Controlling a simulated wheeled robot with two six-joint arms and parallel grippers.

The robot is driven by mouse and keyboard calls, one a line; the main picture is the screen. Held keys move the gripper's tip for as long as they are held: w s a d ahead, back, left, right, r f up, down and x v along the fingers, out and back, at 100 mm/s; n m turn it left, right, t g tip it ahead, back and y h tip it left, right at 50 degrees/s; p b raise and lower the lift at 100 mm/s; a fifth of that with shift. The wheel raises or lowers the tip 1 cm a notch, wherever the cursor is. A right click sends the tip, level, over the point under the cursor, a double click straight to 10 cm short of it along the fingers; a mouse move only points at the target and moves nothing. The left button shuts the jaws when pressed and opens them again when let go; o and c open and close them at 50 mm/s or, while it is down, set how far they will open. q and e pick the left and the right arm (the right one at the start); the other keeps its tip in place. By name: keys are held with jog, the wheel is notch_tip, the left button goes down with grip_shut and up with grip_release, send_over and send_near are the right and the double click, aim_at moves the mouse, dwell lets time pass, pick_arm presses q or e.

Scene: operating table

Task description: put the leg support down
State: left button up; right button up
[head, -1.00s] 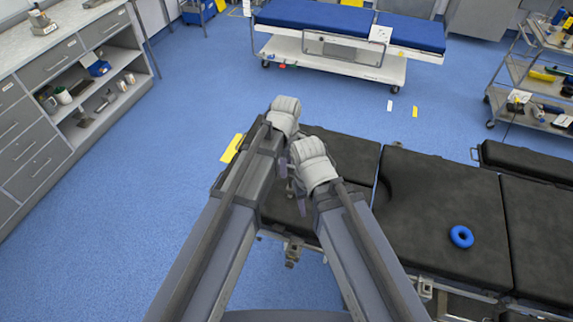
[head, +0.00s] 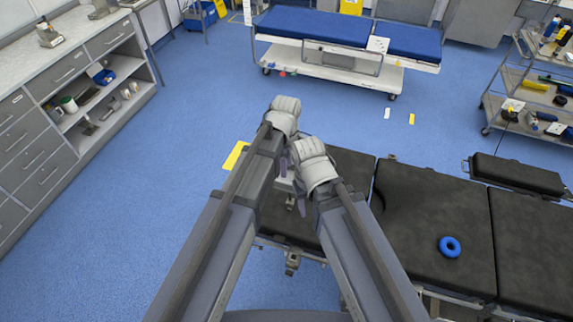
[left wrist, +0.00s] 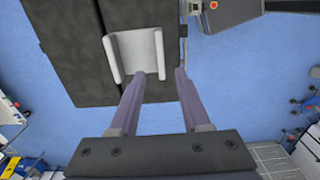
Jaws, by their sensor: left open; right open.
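The leg support (left wrist: 134,52) is a pale grey U-shaped trough lying on the black padded table (left wrist: 72,50) in the left wrist view. It sits near the pad's edge. My left gripper (left wrist: 160,74) is open. One finger overlaps the support's near edge in the picture, and the other is to its right over the floor. Whether they touch cannot be told. In the head view my left gripper (head: 283,150) is mostly hidden behind its wrist and arm. My right gripper (head: 305,185) is lower, beside it, also largely hidden, and holds nothing visible.
The black operating table (head: 415,210) extends right, with a blue ring (head: 450,247) on it. A blue bed (head: 320,25) stands beyond, and a trolley (head: 510,85) at the right. A drawer cabinet (head: 35,150) is at the left. Blue floor (head: 150,210) is clear between.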

pick_arm(q)
notch_tip(320, 180, up, 4)
jog(key=p, duration=0.2)
jog(key=shift+p, duration=0.3)
pick_arm(e)
notch_tip(320, 180, up, 4)
jog(key=shift+f, duration=0.1)
pick_arm(q)
jog(key=shift+f, duration=0.1)
jog(key=s+a+m, duration=0.5)
jog(key=a+m, duration=0.2)
jog(key=a, duration=0.1)
jog(key=s+a+m, duration=0.4)
jog(key=a+m, duration=0.3)
jog(key=a, duration=0.1)
jog(key=s+d+f+m+b, duration=0.2)
jog(key=d+f+b, duration=0.3)
jog(key=f+b, duration=0.2)
jog(key=s+d+f+m+y+b, duration=0.1)
jog(key=s+d+f+m+b, duration=0.1)
jog(key=d+f+b, duration=0.4)
notch_tip(320, 180, down, 2)
jog(key=shift+s+f+b, duration=0.1)
jog(key=shift+s+b, duration=0.75)
jog(key=shift+b, duration=0.35)
pick_arm(e)
notch_tip(320, 180, down, 15)
jog(key=shift+f, duration=0.2)
pick_arm(q)
jog(key=shift+d, duration=0.1)
